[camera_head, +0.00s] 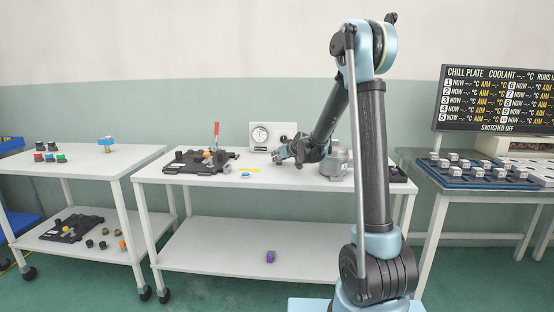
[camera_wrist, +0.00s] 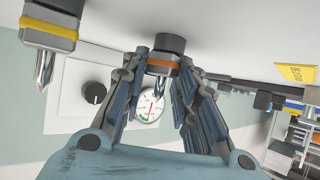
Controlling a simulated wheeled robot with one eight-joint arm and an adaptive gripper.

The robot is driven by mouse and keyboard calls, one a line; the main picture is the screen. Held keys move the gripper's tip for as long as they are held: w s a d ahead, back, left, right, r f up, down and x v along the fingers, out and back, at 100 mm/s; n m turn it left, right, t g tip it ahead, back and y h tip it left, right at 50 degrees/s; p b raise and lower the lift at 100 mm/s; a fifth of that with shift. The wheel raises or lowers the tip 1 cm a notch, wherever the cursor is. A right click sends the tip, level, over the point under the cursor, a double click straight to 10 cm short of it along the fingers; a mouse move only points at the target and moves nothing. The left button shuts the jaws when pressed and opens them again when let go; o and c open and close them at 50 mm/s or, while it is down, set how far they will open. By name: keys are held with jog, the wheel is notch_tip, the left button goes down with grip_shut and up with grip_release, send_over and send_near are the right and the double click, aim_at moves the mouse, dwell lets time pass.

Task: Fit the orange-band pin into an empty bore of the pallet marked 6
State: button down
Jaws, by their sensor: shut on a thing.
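My gripper (camera_wrist: 163,65) has its fingers closed around the orange-band pin (camera_wrist: 160,57), which has a dark head and a pointed metal tip. In the head view my gripper (camera_head: 283,154) is low over the middle table, in front of the dial box; the pin is too small to make out there. A second pin (camera_wrist: 47,40) with a yellow band and metal tip is at the upper left of the wrist view, apart from my gripper. I cannot read a 6 on any pallet. Dark fixtures stand on the middle table (camera_head: 186,167) and left lower shelf (camera_head: 62,229).
A dial box (camera_head: 284,131) stands behind my gripper. A red lever (camera_head: 216,130) rises from the middle-table fixture. A grey cylindrical housing (camera_head: 335,160) is close on the right. Blue trays (camera_head: 455,180) of grey blocks are on the right table. The middle table's front is mostly clear.

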jog(key=c, duration=2)
grip_release()
grip_shut()
jog(key=shift+r, duration=0.4)
jog(key=shift+r, duration=1.75)
